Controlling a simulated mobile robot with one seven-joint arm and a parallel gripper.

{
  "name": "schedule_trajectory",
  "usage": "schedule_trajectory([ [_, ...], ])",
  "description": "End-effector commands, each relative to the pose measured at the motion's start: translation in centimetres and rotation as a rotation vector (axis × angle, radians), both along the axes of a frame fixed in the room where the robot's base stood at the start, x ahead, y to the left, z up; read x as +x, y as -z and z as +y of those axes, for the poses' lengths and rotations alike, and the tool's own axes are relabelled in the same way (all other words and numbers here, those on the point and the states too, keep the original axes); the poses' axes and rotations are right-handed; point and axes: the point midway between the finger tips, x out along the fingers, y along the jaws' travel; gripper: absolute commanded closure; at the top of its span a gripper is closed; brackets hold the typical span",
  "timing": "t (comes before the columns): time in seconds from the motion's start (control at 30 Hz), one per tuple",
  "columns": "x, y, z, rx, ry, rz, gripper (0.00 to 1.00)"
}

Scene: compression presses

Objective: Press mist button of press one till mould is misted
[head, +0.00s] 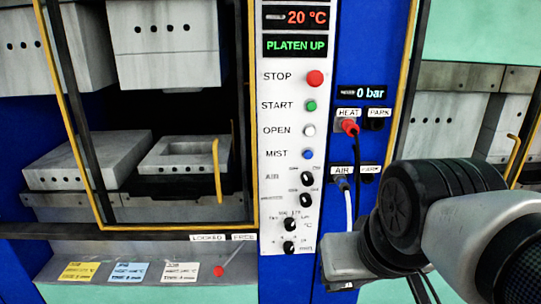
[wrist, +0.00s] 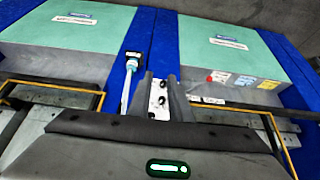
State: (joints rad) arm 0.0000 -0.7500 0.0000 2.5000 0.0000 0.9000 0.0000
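The blue mist button (head: 307,154) sits on the white control panel (head: 270,205), below the stop, start and open buttons. The panel reads 20 °C and PLATEN UP. In the open press, a grey mould half with a rectangular cavity (head: 163,151) rests on the lower platen, beside a solid grey block (head: 85,160). Whether it is wet cannot be told. In the wrist view, my gripper (wrist: 161,77) has its two dark fingers apart, with the panel's lower knobs (wrist: 160,100) showing between them. Nothing is held. The mist button is not visible there. In the head view, my arm is right of the panel, apart from the button.
A yellow-edged guard frame (head: 66,120) stands left of the panel. A red plug (head: 350,127) with a black cable and a pale air hose (head: 346,195) hang right of it. Cards (head: 130,272) and a red knob (head: 219,271) are on the ledge. Another press (head: 460,110) stands right.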

Motion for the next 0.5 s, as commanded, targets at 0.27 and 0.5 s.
schedule_trajectory([
  [0.27,0.00,0.00,0.00,0.000,0.000,0.000,1.00],
  [0.5,0.00,0.00,0.00,0.000,0.000,0.000,1.00],
])
